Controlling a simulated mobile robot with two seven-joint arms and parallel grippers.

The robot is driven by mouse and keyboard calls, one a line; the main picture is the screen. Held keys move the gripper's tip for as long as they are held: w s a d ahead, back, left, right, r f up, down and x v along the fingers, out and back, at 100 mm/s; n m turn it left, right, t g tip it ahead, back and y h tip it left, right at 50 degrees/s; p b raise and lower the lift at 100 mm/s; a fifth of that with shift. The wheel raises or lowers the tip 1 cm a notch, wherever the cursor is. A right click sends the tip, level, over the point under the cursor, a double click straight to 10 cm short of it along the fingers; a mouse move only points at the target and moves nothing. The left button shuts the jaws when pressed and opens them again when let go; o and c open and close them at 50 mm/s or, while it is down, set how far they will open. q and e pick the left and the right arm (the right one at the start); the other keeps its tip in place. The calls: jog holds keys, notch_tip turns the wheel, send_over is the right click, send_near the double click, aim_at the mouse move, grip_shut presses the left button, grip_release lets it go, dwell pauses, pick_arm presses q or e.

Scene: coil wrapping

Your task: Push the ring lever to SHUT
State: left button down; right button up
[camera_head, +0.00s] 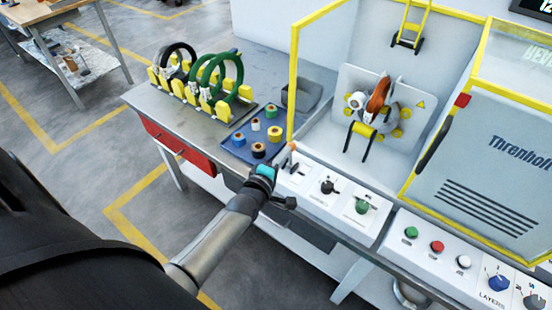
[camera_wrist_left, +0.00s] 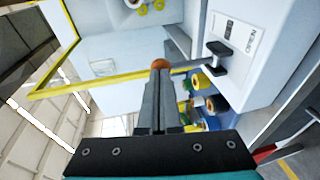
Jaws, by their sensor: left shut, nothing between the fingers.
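A lever with an orange-brown ball knob (camera_head: 293,146) stands at the left end of the white control panel. The fingers also fill the middle of the left wrist view (camera_wrist_left: 159,78). Lettering beside the lever, including any SHUT mark, cannot be read. My right gripper is not in view.
A black-handled control (camera_head: 328,187) and a green knob (camera_head: 362,206) sit further right on the panel. A yellow-edged guard frame (camera_head: 294,80) rises behind the lever. A blue tray (camera_head: 238,150) with several tape rolls and a rack of coils (camera_head: 205,80) stand to the left.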

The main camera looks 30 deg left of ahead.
aim_at(294, 144)
pick_arm(q)
jog(key=shift+w+r+g+p, duration=0.7)
jog(key=shift+w+g+p, duration=0.4)
jog(key=shift+p, duration=1.2)
jog(key=shift+w+d+f+g+p, duration=0.15)
jog(key=shift+w+g+p, duration=0.6)
jog(key=shift+p, duration=0.25)
jog(key=shift+w, duration=0.45)
jog(key=shift+p, duration=0.3)
